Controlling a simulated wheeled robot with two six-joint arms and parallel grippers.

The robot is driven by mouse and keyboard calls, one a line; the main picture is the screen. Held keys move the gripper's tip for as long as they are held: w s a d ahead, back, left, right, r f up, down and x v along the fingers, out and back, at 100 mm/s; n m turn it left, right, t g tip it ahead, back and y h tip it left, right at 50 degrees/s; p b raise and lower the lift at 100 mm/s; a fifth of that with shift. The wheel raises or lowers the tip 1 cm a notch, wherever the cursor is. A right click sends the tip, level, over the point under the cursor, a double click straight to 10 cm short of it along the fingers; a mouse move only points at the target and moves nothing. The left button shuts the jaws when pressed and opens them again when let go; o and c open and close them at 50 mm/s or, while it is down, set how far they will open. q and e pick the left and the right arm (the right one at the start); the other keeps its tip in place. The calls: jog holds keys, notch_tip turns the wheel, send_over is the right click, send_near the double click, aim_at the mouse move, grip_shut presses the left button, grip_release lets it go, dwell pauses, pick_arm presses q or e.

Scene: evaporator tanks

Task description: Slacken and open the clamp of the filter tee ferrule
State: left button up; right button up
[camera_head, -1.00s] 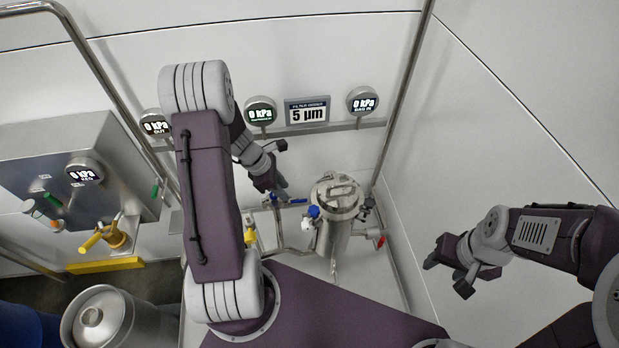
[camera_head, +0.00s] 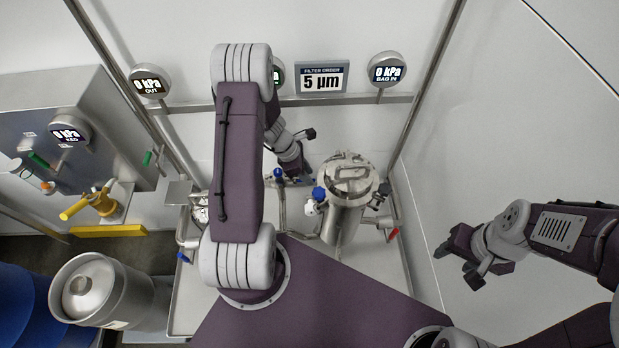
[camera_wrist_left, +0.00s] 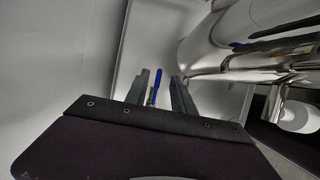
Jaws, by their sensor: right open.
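The steel filter vessel (camera_head: 345,215) stands upright right of centre in the head view, with a blue-capped fitting (camera_head: 318,194) on its left side. Thin pipework with a blue valve handle (camera_head: 279,175) lies left of it. I cannot make out the tee ferrule's clamp at this size. My left gripper (camera_head: 304,176) is just behind and left of the vessel's lid, its fingertips partly hidden. In the left wrist view its fingers (camera_wrist_left: 160,76) are apart, with a blue handle (camera_wrist_left: 157,85) showing between or beyond them. My right gripper (camera_head: 443,251) is open and empty, right of the vessel.
A gauge rail (camera_head: 400,98) crosses the back wall, carrying the filter order sign (camera_head: 322,79). A steel panel with a yellow-handled valve (camera_head: 100,204) and a keg (camera_head: 103,290) are at left. A red handle (camera_head: 393,234) sits right of the vessel.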

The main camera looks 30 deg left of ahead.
pick_arm(q)
jog(key=shift+x, duration=1)
jog(key=shift+w+a, duration=0.1)
grip_shut()
jog(key=shift+r, duration=0.1)
jog(key=s+a+m+g+y+p, duration=0.1)
jog(key=s+m+g, duration=0.5)
jog(key=m, duration=1.2)
jog(key=shift+s+a+m+y+p, duration=0.4)
jog(key=shift+y+p, duration=0.1)
jog(key=shift+p, duration=0.35)
